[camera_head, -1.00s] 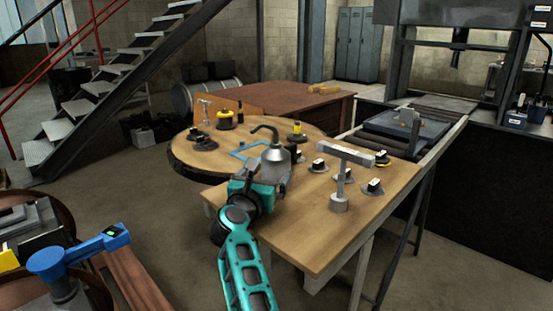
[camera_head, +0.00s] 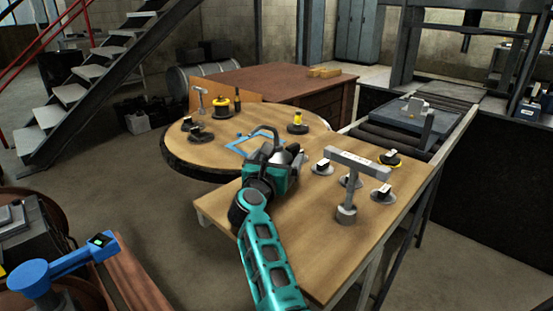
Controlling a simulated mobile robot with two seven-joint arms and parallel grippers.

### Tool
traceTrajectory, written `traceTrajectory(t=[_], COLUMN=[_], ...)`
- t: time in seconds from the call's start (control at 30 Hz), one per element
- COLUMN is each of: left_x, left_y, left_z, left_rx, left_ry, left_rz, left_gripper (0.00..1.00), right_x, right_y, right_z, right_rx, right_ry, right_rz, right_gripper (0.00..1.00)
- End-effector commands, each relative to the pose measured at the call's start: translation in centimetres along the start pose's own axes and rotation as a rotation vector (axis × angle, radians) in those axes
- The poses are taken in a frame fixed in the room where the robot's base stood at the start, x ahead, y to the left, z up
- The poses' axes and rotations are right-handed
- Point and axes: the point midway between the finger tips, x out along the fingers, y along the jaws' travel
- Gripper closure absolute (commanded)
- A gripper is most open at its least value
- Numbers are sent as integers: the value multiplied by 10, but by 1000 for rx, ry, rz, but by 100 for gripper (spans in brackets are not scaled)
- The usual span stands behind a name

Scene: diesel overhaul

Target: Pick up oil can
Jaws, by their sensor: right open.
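The oil can (camera_head: 276,138) is grey with a thin curved spout and stands near the back edge of the wooden workbench (camera_head: 300,225). Its spout shows above my right gripper (camera_head: 284,158), and most of its body is hidden behind the gripper. My right gripper, on the teal arm, is open and right at the can. I cannot tell whether the fingers touch it. My left gripper is not in view.
A grey T-shaped tool (camera_head: 348,180) stands upright right of the can, with several small round-based items around it. Behind is a round wooden table (camera_head: 225,155) with a blue frame (camera_head: 247,146) and more items. A blue tool (camera_head: 62,269) is at lower left.

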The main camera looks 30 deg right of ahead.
Motion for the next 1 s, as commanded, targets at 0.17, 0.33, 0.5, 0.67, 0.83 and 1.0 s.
traceTrajectory(t=[0.17, 0.33, 0.5, 0.67, 0.83, 1.0], left_x=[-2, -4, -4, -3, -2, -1], left_y=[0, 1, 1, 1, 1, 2], left_z=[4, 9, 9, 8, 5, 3], left_rx=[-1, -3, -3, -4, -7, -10], left_ry=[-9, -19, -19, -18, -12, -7], left_rz=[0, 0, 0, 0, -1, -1], left_gripper=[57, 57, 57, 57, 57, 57], right_x=[0, 0, 0, 0, 0, 0], right_y=[0, 0, 0, 0, 0, 0], right_z=[0, 0, 0, 0, 0, 2], right_rx=[0, 0, 0, 0, 1, 2], right_ry=[0, 0, 0, 0, 0, -5], right_rz=[1, 1, 1, 1, 0, 1], right_gripper=[0, 10, 26, 41, 57, 67])
